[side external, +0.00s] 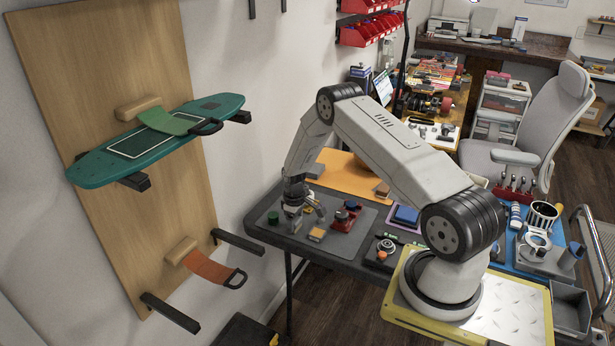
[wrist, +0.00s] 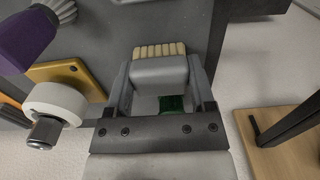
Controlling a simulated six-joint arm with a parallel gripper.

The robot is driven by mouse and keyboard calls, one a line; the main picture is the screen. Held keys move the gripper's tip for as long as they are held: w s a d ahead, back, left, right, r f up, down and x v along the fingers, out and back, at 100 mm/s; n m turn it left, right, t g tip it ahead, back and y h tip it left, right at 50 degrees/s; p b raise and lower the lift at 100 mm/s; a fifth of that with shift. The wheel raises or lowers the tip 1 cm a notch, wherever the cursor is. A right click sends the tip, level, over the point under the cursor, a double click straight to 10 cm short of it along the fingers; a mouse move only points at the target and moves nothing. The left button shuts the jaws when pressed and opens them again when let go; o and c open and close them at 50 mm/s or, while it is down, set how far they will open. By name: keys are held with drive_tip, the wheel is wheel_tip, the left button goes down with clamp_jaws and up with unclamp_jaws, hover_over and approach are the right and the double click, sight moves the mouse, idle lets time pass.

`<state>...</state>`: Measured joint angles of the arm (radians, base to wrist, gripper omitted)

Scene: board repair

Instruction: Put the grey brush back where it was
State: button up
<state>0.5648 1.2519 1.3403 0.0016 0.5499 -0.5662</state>
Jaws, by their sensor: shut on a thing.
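My gripper (side external: 295,207) is low over the left part of the dark grey mat (side external: 335,246) on the table. In the wrist view my gripper (wrist: 161,88) is shut on the grey brush (wrist: 160,70). The brush is a small grey block with pale tan bristles (wrist: 160,50) at its upper edge, between the two fingers. A green piece (wrist: 172,103) shows partly below the brush in the wrist view. In the side view the brush cannot be made out. Whether the brush touches the mat cannot be told.
In the side view a green cylinder (side external: 273,217), a tan block (side external: 316,234) and a red device (side external: 345,215) stand near my gripper. The wrist view shows a purple-handled item (wrist: 25,38) at upper left.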

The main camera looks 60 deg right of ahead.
drive_tip(key=shift+f, duration=0.1)
drive_tip(key=o, duration=1.2)
drive_tip(key=shift+c, duration=0.2)
wheel_tip(320, 180, up, 12)
drive_tip(key=shift+a+r, duration=0.1)
drive_tip(key=shift+r, duration=0.1)
idle(0.4)
